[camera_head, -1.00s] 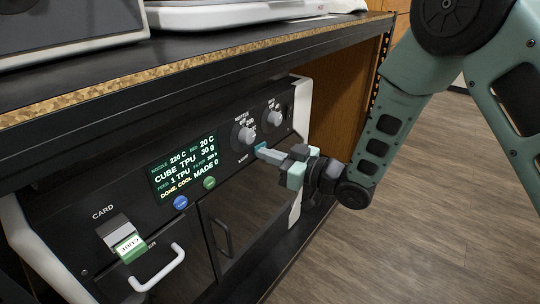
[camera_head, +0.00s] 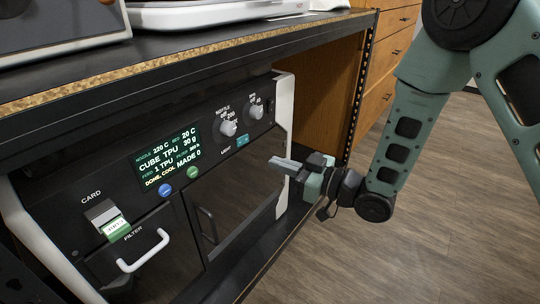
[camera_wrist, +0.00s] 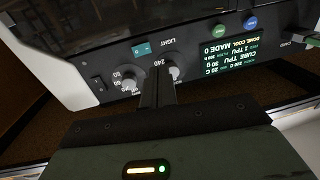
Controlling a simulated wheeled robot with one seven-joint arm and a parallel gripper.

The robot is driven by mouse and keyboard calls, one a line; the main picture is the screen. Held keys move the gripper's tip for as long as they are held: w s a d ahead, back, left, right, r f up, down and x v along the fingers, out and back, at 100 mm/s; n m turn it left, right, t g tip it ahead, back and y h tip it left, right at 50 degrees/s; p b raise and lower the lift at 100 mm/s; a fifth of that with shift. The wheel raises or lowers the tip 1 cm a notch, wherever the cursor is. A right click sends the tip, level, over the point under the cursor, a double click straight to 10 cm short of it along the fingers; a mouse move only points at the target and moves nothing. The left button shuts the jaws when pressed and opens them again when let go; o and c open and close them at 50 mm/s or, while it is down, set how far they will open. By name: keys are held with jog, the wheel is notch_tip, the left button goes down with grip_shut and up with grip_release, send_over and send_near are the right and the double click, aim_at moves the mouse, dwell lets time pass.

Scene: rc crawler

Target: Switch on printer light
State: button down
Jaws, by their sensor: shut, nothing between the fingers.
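The printer (camera_head: 120,240) is a black machine with white side frames under a bench. Its small teal light switch (camera_head: 242,141) is on the front panel, right of the "LIGHT" label and below two grey knobs. The switch also shows in the wrist view (camera_wrist: 142,48), partly lit teal; its exact position is too small to tell. My gripper (camera_head: 272,163) is shut and empty, in front of the printer's right side, below and right of the switch and apart from it. In the wrist view, the closed fingers (camera_wrist: 157,85) overlap the picture of the knobs.
A green screen (camera_head: 167,158) reads "CUBE TPU" and "DONE. COOL". Blue (camera_head: 165,190) and green (camera_head: 193,172) buttons sit below it. A card (camera_head: 115,227) and a white handle (camera_head: 145,252) are at lower left. The bench edge (camera_head: 200,83) overhangs the panel; floor is clear at right.

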jog(key=s+d, duration=0.2)
jog(key=shift+s+d, duration=0.3)
dwell(0.3)
jog(key=s+d+r+m+g+h, duration=0.1)
jog(key=s+d+r+g+h, duration=0.15)
jog(key=s+h, duration=0.4)
jog(key=s+d+r+m+g+h, duration=0.1)
jog(key=s+d+m+g+h, duration=0.2)
jog(key=s, duration=0.7)
jog(key=s+d+r+g+h, duration=0.25)
jog(key=s+g+h, duration=0.2)
jog(key=s, duration=0.35)
notch_tip(320, 180, up, 30)
jog(key=p, duration=3.1)
jog(key=shift+t+h, duration=0.4)
